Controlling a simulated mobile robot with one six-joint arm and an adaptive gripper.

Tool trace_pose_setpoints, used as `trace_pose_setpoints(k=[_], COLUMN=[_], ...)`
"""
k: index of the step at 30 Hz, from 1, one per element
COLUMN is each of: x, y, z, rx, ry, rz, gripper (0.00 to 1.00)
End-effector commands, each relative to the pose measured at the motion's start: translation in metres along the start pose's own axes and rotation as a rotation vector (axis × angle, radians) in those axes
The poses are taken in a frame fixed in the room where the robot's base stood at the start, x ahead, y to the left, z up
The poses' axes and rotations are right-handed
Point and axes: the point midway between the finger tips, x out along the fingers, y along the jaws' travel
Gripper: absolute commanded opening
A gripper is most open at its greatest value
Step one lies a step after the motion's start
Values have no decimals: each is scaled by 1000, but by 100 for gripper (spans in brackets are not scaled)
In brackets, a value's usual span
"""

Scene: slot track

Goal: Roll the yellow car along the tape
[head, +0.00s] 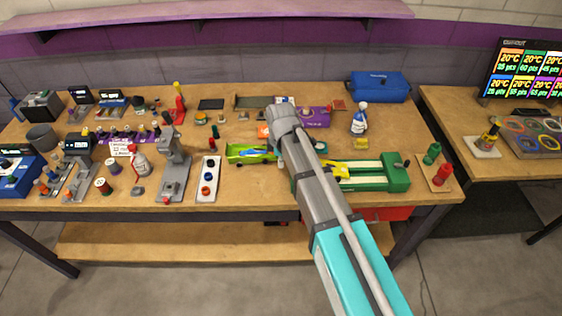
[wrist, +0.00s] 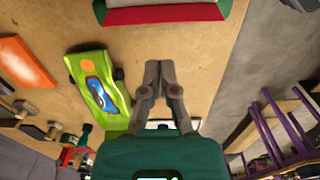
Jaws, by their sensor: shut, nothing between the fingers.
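A yellow car (head: 340,172) appears to sit at the left part of a long green and cream track (head: 372,183) in the head view, partly hidden by my arm. The tape cannot be told apart from the track surface. My gripper (wrist: 159,66) is shut and empty in the wrist view, its fingertips together over bare wood. A green and red block with a pale middle (wrist: 165,12) lies beyond the fingertips, apart from them. The yellow car does not show in the wrist view. In the head view my arm hides the gripper.
A lime-green car with a blue marking (wrist: 100,88) lies left of my gripper; it also shows in the head view (head: 250,153). An orange flat piece (wrist: 22,62) lies farther left. Red and green pegs (head: 437,172) stand right of the track. The bench front edge is close.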

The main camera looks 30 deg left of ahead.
Motion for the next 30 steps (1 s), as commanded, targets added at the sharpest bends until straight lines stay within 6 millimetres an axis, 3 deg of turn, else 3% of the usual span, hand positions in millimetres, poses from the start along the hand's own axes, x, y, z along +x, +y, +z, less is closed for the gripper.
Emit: trace_pose_setpoints(k=[7, 16, 30], x=[22, 17, 17], y=[0, 0, 0], z=[0, 34, 40], rx=[0, 0, 0], ry=[0, 0, 0], rz=[0, 0, 0], gripper=[0, 0, 0])
